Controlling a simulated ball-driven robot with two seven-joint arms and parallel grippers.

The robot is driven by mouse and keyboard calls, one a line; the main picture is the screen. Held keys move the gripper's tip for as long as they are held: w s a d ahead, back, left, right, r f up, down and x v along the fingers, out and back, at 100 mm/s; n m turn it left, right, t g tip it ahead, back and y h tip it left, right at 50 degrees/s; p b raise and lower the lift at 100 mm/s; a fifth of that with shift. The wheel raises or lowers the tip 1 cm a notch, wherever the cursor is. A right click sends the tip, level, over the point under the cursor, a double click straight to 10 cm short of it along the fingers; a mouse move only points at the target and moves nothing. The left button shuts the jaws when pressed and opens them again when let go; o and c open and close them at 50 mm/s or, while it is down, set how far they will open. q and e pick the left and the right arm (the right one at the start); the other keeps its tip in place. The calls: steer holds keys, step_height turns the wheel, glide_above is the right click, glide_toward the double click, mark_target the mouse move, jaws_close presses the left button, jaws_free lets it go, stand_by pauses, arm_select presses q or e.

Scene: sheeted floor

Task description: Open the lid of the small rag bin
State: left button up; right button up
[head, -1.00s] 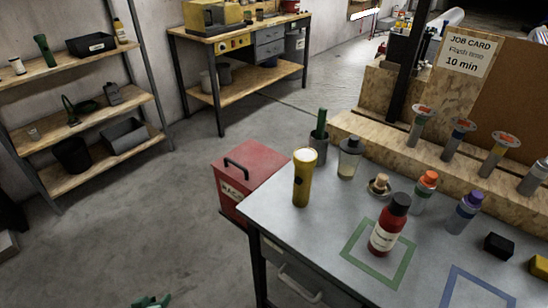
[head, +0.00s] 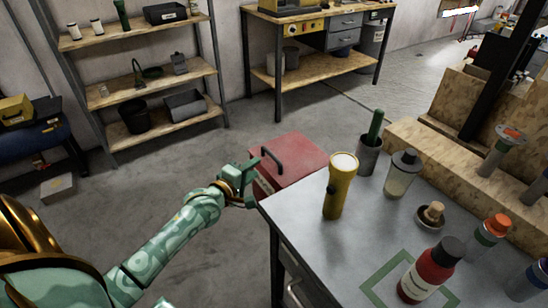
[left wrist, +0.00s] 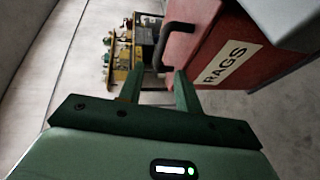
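The small rag bin is a red box with a red lid (head: 302,152) and a dark bar handle (head: 272,160), standing left of the metal table. Its RAGS label (left wrist: 230,63) and the handle (left wrist: 177,38) show in the left wrist view. The lid looks closed. My left gripper (head: 246,176) is at the bin's left side, close to the handle. In the left wrist view its two green fingers (left wrist: 158,80) are apart, with the handle's lower end appearing between and beyond the tips. I cannot tell whether they touch it. My right gripper is not in view.
Shelves (head: 165,75) and a workbench (head: 310,75) stand behind. Floor left of the bin is clear.

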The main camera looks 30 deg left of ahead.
mark_target(271, 153)
arm_select(q)
steer(key=w+b, duration=0.1)
steer(key=w, duration=0.2)
steer(key=w+f+b, duration=0.1)
steer(key=w, duration=0.2)
steer(key=w+f+b, duration=0.1)
steer(key=w, duration=0.2)
steer(key=shift+a+f+b, duration=0.1)
steer(key=shift+b, duration=0.2)
steer(key=shift+w, duration=0.6)
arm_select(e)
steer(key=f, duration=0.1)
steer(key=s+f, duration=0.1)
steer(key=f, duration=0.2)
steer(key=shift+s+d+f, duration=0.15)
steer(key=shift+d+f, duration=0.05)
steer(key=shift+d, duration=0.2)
arm_select(q)
jaws_close()
